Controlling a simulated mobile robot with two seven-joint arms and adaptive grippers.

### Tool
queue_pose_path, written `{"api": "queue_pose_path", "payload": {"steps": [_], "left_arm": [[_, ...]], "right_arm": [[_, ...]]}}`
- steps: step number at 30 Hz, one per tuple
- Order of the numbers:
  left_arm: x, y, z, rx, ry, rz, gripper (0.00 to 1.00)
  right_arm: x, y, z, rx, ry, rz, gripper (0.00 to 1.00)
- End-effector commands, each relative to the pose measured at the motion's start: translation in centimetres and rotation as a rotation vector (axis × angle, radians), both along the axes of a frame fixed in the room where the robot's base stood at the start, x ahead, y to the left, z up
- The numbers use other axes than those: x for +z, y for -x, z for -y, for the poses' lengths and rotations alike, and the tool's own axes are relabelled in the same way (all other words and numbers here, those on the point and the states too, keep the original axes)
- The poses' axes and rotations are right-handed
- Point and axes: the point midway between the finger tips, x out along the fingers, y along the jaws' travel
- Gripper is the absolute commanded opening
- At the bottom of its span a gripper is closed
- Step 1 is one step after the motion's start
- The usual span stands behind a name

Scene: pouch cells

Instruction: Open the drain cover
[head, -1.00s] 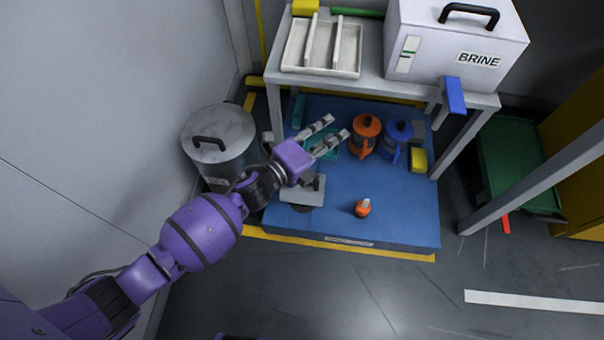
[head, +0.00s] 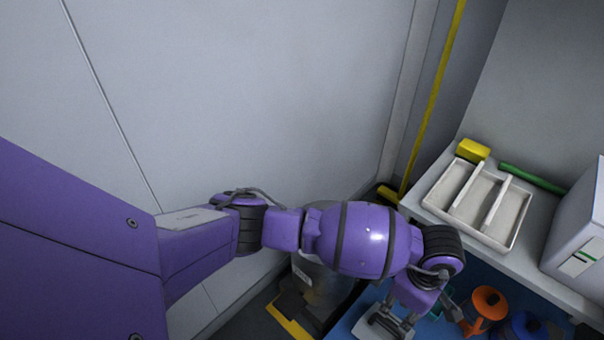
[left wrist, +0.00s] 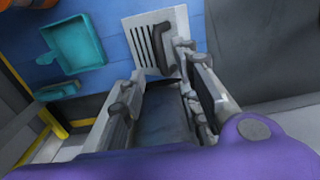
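The drain cover is a light grey slotted plate (left wrist: 138,42) with a dark upright handle (left wrist: 161,45), at the top middle of the left wrist view. It lies on the blue floor platform. In the head view, a grey piece that looks like the cover (head: 376,321) shows at the bottom edge, partly hidden by my arm. My left gripper (left wrist: 160,62) is open and empty, its two fingers apart and pointing toward the cover. The handle lies near the fingertips; I cannot tell whether they touch it. My right gripper is not in view.
A teal tray (left wrist: 77,44) lies beside the cover. Orange (head: 487,305) and blue (head: 528,328) containers stand under the shelf (head: 436,194). A white divided tray (head: 470,203) is on the shelf. A metal bin (head: 318,285) stands behind my arm.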

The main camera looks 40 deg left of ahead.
Motion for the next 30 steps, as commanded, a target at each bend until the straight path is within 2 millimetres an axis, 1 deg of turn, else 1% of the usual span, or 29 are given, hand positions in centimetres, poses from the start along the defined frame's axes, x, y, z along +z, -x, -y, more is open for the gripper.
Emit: {"api": "queue_pose_path", "payload": {"steps": [5, 8, 12, 15, 19, 24, 26, 30], "left_arm": [[-2.0, 0.0, 0.1, 0.002, 0.004, -0.002, 0.30], [-3.7, 0.0, 0.2, 0.001, 0.005, -0.002, 0.30], [-6.0, 0.1, 0.2, 0.002, 0.005, -0.002, 0.30], [-7.1, 0.1, 0.2, 0.001, 0.007, -0.002, 0.30], [-7.5, 0.1, 0.2, 0.000, 0.006, 0.000, 0.30], [-7.5, 0.1, 0.2, 0.000, 0.006, 0.001, 0.30], [-7.5, 0.1, 0.2, 0.000, 0.007, 0.001, 0.24], [-7.4, 0.1, 0.2, 0.000, 0.007, 0.001, 0.06]], "right_arm": [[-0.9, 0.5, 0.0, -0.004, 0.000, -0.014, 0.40], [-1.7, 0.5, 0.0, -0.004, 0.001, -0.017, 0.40], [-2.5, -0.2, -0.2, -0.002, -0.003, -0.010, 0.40], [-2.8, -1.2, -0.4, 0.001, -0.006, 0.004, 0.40], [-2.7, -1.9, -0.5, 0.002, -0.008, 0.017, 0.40], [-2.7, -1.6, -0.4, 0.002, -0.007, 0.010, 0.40], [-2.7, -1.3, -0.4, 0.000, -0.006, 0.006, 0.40], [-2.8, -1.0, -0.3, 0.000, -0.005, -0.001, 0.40]]}}
